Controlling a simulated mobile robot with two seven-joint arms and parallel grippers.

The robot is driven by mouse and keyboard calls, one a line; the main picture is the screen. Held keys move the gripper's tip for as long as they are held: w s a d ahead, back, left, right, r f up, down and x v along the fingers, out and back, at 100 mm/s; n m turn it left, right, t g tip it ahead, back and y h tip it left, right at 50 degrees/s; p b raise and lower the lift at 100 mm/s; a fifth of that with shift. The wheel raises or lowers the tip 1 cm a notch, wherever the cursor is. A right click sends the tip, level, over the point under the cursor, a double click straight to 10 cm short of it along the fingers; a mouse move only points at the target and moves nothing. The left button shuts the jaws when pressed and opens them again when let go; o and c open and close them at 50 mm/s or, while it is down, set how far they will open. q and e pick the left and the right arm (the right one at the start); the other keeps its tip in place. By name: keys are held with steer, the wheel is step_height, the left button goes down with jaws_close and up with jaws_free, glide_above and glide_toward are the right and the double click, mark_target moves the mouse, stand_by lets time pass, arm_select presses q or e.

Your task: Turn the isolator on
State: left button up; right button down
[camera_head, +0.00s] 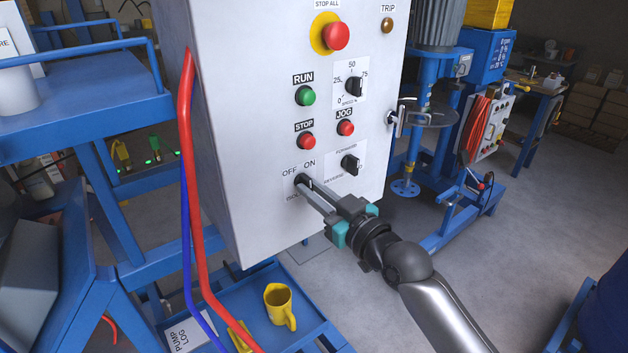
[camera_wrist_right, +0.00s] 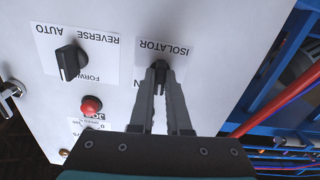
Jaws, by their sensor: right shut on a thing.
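The isolator is a small black rotary knob (camera_head: 301,179) low on the front of the grey control box (camera_head: 233,140), under the labels OFF and ON. It also shows in the right wrist view as a black knob (camera_wrist_right: 160,65) on a white ISOLATOR label. My right gripper (camera_head: 308,188) reaches in from the lower right, its two fingers shut on this knob; in the right wrist view the fingertips (camera_wrist_right: 160,76) sit on both sides of it. The fingers partly cover the knob and label, so I cannot tell exactly where it points. My left gripper is not in view.
A black FORWARD/REVERSE knob (camera_head: 350,164) sits just right of the isolator. A red STOP button (camera_head: 306,141), a red JOG button (camera_head: 345,128) and a green RUN button (camera_head: 305,96) are above. A red hose (camera_head: 187,150) hangs along the box's left side.

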steer(key=m+p, duration=0.3)
steer(key=m, duration=0.5)
steer(key=shift+r+m, duration=0.1)
steer(key=shift+m, duration=0.3)
stand_by(0.4)
steer(key=c, duration=0.9)
jaws_free()
steer(key=b+v, duration=0.1)
steer(key=v, duration=1.4)
steer(key=shift+s, duration=0.15)
